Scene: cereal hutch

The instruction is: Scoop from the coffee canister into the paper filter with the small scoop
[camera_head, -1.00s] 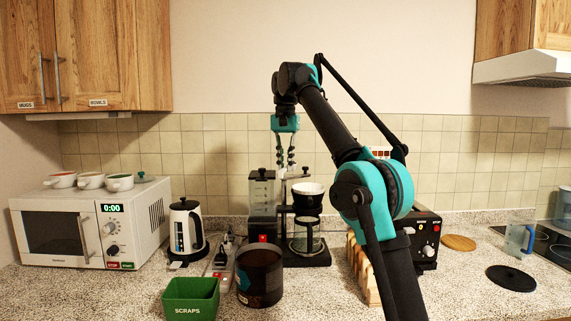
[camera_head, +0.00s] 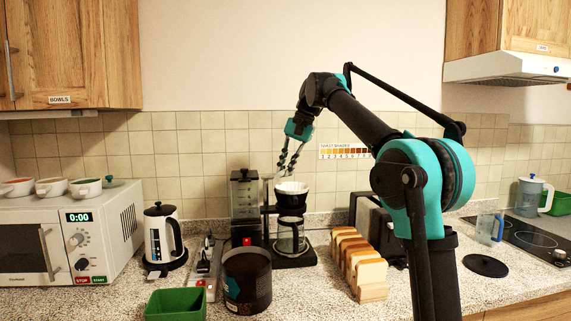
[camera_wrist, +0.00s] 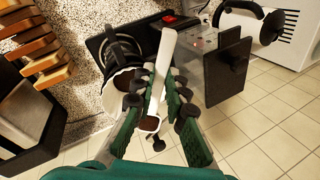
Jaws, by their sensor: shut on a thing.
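My gripper (camera_head: 287,172) is shut on the small white scoop; its pale handle (camera_wrist: 163,65) lies between the fingers in the wrist view. The scoop's bowl (camera_wrist: 150,124) holds brown grounds. The paper filter (camera_head: 292,187) sits in a black cone on the coffee maker, just below my fingertips in the head view. In the wrist view the filter (camera_wrist: 121,82) has brown grounds inside and is partly covered by my left finger. The coffee canister (camera_head: 247,290) is dark, open-topped, and stands in front of the coffee maker.
A grinder-like machine (camera_head: 245,205) stands directly left of the filter. A glass carafe (camera_head: 290,236) sits below it.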

